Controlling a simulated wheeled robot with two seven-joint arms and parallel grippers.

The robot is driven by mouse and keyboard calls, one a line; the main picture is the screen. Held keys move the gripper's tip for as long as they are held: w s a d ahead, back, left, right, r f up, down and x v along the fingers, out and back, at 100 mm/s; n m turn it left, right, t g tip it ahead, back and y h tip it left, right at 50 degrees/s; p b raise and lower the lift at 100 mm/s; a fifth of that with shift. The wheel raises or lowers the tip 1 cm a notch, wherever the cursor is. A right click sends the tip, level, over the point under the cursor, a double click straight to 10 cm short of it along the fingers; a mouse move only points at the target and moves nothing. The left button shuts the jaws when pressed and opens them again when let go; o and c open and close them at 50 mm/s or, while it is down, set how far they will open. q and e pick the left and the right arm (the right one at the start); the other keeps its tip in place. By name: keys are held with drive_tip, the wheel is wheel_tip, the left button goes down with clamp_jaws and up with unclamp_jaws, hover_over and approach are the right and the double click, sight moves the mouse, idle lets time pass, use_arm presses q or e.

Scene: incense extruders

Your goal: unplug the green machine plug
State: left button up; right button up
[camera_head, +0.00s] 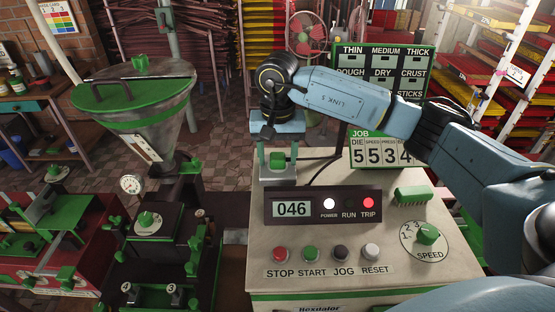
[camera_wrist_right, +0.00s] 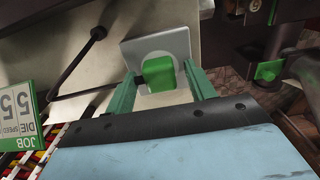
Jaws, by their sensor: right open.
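The green plug (camera_head: 277,160) sits on the top left of the beige control cabinet. In the right wrist view the green plug (camera_wrist_right: 158,76) stands against a pale round socket on a grey plate (camera_wrist_right: 179,42). My right gripper (camera_head: 277,171) points down at it. Its two greenish fingers are open, one on each side of the plug, and it also shows in the right wrist view (camera_wrist_right: 160,70). A gap shows on each side in the wrist view; contact is not visible. My left gripper is not in view.
The cabinet's display panel (camera_head: 322,207) and a row of buttons (camera_head: 325,254) lie in front of the plug. A dark cable (camera_head: 325,165) curves just right of the gripper. A green-lidded hopper (camera_head: 135,95) stands to the left. The JOB sign (camera_head: 381,152) stands behind.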

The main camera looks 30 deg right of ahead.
sight(278, 156)
idle(0.3)
clamp_jaws()
drive_tip(key=shift+r, duration=0.15)
drive_tip(key=shift+r+p, duration=1.5)
drive_tip(key=shift+r, duration=1.4)
